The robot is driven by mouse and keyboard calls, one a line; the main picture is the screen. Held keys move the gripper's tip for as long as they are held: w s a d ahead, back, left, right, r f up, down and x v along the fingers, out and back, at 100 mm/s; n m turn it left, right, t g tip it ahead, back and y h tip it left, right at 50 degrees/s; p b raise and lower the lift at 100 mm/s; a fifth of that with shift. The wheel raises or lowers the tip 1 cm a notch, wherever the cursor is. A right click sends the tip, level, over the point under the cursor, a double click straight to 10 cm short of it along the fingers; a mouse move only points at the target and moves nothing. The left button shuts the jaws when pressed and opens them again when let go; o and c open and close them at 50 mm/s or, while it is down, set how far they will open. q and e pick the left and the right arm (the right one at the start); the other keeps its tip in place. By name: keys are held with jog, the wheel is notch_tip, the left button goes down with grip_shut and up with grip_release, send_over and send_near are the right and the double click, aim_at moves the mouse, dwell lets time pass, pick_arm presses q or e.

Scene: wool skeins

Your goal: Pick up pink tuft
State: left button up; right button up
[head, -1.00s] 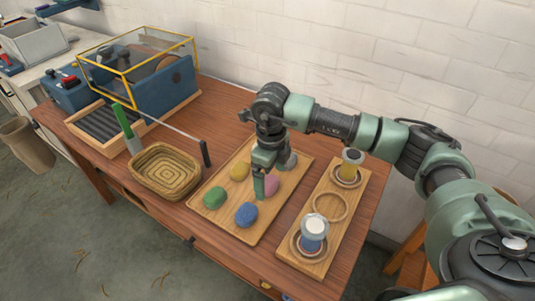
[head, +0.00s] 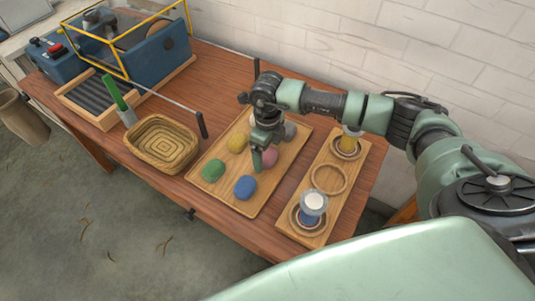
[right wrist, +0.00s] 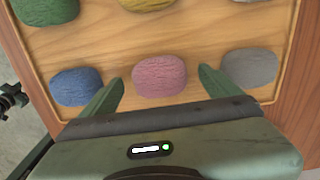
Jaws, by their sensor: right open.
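The pink tuft (head: 270,157) lies on a wooden tray (head: 225,202), partly hidden behind my right gripper (head: 262,160) in the head view. In the right wrist view the pink tuft (right wrist: 160,76) sits between the tips of the right gripper's (right wrist: 161,92) two green fingers. The fingers are apart, with a gap on both sides of the tuft. Blue (right wrist: 76,86) and grey (right wrist: 249,68) tufts lie just outside the left and right fingers. My left gripper is in neither view.
Green (head: 213,171), blue (head: 245,187) and yellow (head: 237,142) tufts share the tray. A wicker basket (head: 163,144) stands to its left. A wooden board (head: 310,240) with a blue-and-white jar (head: 312,208) and a yellow jar (head: 351,138) is to its right.

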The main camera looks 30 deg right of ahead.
jog(key=c, duration=1.4)
jog(key=shift+r, duration=0.15)
